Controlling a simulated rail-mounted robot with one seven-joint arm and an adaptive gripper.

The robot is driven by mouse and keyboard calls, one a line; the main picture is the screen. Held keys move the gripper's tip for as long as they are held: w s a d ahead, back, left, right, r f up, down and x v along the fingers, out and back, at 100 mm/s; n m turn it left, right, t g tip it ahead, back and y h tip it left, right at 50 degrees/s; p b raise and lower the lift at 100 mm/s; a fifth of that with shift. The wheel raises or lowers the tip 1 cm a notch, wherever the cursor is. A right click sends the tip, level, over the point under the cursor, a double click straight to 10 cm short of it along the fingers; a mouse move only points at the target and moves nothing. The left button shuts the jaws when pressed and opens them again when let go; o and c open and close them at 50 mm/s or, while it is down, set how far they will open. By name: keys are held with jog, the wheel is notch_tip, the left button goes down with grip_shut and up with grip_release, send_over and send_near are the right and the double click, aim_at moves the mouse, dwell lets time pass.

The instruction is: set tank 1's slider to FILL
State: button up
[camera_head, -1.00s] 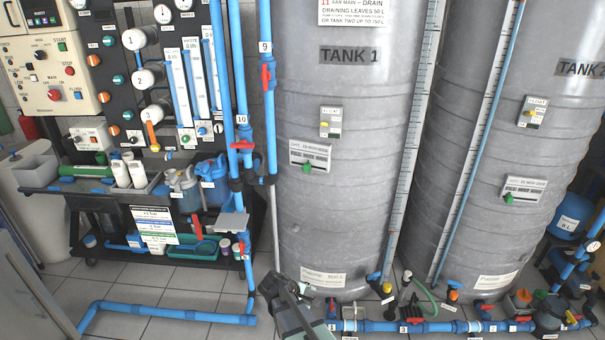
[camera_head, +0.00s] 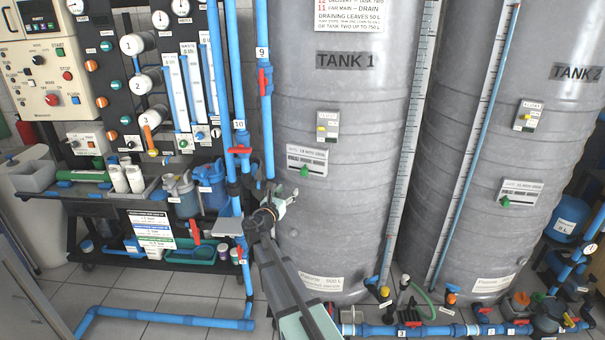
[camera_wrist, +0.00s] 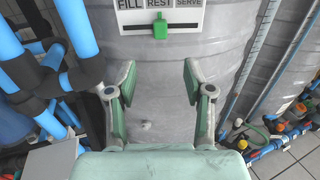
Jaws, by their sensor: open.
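Tank 1 (camera_head: 335,110) is a tall grey ribbed cylinder. Its slider plate (camera_head: 307,153) is on the front, with a green knob (camera_head: 304,170) at its lower edge. In the wrist view the plate (camera_wrist: 185,18) reads FILL, REST, SERVE from left to right. The green knob (camera_wrist: 160,28) sits on the dark slot under REST. My gripper (camera_head: 284,203) is below and a little left of the plate in the head view. In the wrist view its fingers (camera_wrist: 157,72) are spread and empty, with the knob beyond them, apart from both.
Blue vertical pipes (camera_head: 265,125) with red valves stand just left of tank 1 and my gripper. A yellow-knobbed box (camera_head: 327,125) is on tank 1 above the plate. Tank 2 (camera_head: 500,150) stands to the right. Floor pipes (camera_head: 430,329) run along the tanks' feet.

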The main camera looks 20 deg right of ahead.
aim_at(302, 172)
jog(key=p+x, duration=0.2)
jog(key=x, duration=1.3)
jog(key=shift+w, duration=0.1)
grip_shut()
